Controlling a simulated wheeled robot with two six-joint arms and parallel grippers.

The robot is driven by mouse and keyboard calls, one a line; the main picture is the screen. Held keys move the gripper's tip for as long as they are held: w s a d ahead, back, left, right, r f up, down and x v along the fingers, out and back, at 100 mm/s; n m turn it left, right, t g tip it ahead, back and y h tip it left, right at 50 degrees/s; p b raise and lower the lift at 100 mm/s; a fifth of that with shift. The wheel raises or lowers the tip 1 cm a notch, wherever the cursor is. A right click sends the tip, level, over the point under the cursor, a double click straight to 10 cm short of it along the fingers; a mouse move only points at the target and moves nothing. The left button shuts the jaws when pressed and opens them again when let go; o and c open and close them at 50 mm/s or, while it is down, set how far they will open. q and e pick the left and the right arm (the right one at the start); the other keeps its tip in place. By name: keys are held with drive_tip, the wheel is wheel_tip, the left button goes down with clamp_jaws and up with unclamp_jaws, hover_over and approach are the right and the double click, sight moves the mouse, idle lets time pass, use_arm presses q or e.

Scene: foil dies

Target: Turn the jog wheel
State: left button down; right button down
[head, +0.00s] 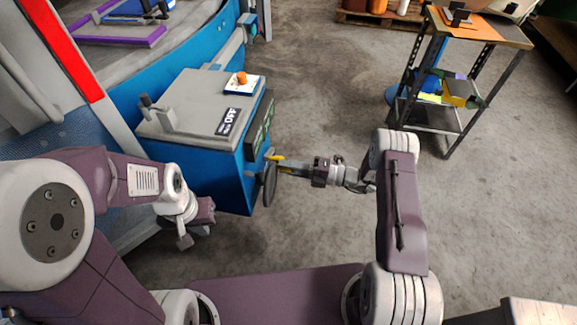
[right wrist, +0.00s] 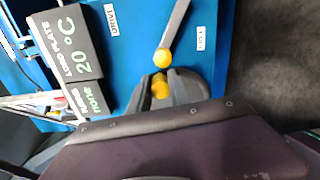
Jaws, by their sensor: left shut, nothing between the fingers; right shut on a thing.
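The jog wheel (head: 269,185) is a dark disc on the right face of the blue machine, seen nearly edge-on in the head view. My right gripper (head: 283,168) is beside its upper edge, close to a yellow part (head: 275,157). In the right wrist view my right gripper (right wrist: 163,92) is shut on a yellow knob (right wrist: 159,84). The wheel's face is not clear there, and how the knob joins it is hidden. My left gripper (head: 185,240) is shut and empty, pointing down left of the machine's lower corner.
A grey lever with a yellow ball (right wrist: 163,56) is close to my right fingers, near a DRIVE label (right wrist: 111,20). A display panel (right wrist: 65,42) is to its left. A shelf cart (head: 440,115) stands right; floor between is clear.

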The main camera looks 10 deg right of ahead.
drive_tip(key=shift+f, duration=0.1)
drive_tip(key=c, duration=1.2)
unclamp_jaws()
drive_tip(key=v, duration=0.9)
drive_tip(key=shift+p, duration=0.3)
